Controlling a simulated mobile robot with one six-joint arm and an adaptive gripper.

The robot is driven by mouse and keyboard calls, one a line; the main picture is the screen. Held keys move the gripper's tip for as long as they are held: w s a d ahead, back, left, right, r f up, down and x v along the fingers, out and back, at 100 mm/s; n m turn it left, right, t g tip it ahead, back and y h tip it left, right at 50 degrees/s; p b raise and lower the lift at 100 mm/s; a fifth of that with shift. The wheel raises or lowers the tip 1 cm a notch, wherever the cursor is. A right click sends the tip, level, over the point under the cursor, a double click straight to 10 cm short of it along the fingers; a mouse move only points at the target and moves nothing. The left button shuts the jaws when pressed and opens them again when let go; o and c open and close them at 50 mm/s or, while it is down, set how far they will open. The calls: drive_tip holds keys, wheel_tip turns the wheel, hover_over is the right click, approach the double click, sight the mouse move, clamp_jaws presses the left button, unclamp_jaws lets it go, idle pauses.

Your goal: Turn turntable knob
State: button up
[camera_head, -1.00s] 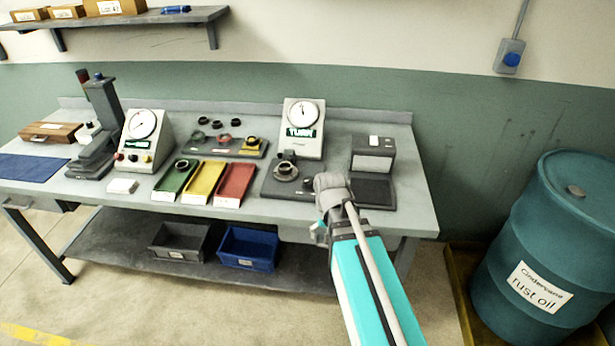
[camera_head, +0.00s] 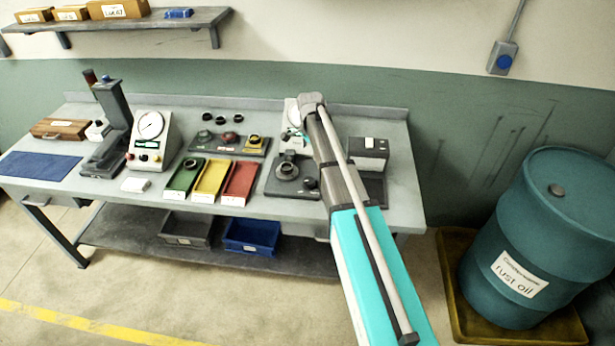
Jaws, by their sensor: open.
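The turntable (camera_head: 287,169) is a dark square base with a round, ring-like grey stage, on the right half of the bench. A small dark knob (camera_head: 310,183) sits at its front right corner. Behind it stands a pale gauge box (camera_head: 291,111), its dial and display largely covered by my arm. My arm reaches up from the lower right, past the right side of the turntable. My gripper (camera_head: 294,139) shows only in small part, left of the arm in front of the gauge box, above and behind the knob. It is open; its fingertips are mostly hidden.
A grey box-shaped device (camera_head: 369,151) stands right of my arm. Green (camera_head: 184,178), yellow (camera_head: 211,180) and red (camera_head: 240,181) trays lie left of the turntable. A second gauge box (camera_head: 152,136) is farther left. A blue drum (camera_head: 545,235) stands on the floor at right.

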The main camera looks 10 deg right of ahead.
sight(310, 179)
drive_tip(key=shift+f, duration=0.1)
idle(0.3)
wheel_tip(310, 179, down, 14)
drive_tip(key=b, duration=1.4)
drive_tip(key=shift+r, duration=0.2)
